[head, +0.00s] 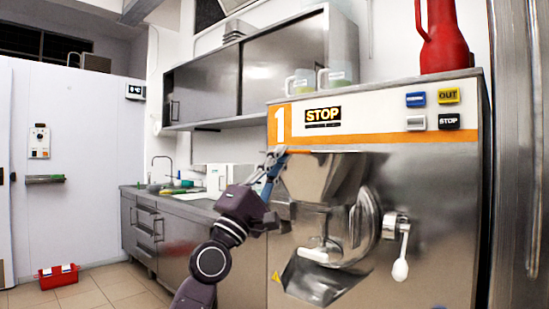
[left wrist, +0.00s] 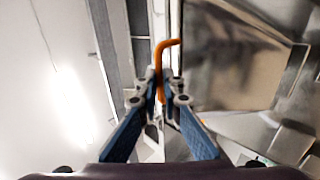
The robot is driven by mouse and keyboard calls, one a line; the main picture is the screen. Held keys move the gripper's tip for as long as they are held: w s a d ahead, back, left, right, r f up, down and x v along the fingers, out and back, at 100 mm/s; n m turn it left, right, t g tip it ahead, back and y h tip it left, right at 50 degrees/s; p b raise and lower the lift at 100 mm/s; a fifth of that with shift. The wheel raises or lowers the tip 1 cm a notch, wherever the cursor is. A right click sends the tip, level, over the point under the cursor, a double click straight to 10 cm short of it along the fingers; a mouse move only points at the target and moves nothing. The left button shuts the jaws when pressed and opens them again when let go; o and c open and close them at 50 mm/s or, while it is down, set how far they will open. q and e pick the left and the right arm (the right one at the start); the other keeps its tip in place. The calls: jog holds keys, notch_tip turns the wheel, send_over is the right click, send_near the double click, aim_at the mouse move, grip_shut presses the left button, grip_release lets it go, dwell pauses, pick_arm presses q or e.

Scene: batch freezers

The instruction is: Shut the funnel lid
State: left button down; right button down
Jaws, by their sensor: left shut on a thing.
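The steel funnel (head: 308,176) sits on the front of the batch freezer, under the orange stripe. My left gripper (head: 274,165) is at the left side of the funnel, near its upper edge. In the left wrist view my left gripper (left wrist: 162,88) has its blue fingers shut on a bent orange handle (left wrist: 158,62). The handle runs beside a steel panel (left wrist: 235,60), which seems to belong to the funnel and its lid. The lid's angle is hard to tell in the head view. My right gripper is not in view.
The batch freezer (head: 420,185) has a lever with a white knob (head: 400,270) at right and a spout (head: 315,280) below. A red jug (head: 443,40) stands on top. A counter (head: 180,203) runs behind my arm; a red crate (head: 58,276) is on the floor.

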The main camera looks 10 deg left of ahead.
pick_arm(q)
jog(key=shift+w+d+f, duration=0.4)
jog(key=shift+d+f, duration=0.1)
jog(key=shift+f, duration=0.25)
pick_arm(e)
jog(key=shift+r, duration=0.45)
pick_arm(q)
jog(key=c, duration=2.3)
grip_release()
jog(key=shift+w+f, duration=0.1)
jog(key=shift+o, duration=1.1)
jog(key=shift+w+d, duration=0.25)
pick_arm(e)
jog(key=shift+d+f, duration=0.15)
pick_arm(q)
jog(key=shift+w+a, duration=0.1)
jog(key=shift+a, duration=0.15)
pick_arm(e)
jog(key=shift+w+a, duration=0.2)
pick_arm(q)
jog(key=v, duration=1.1)
jog(key=shift+s+a, duration=0.25)
jog(key=shift+s, duration=0.25)
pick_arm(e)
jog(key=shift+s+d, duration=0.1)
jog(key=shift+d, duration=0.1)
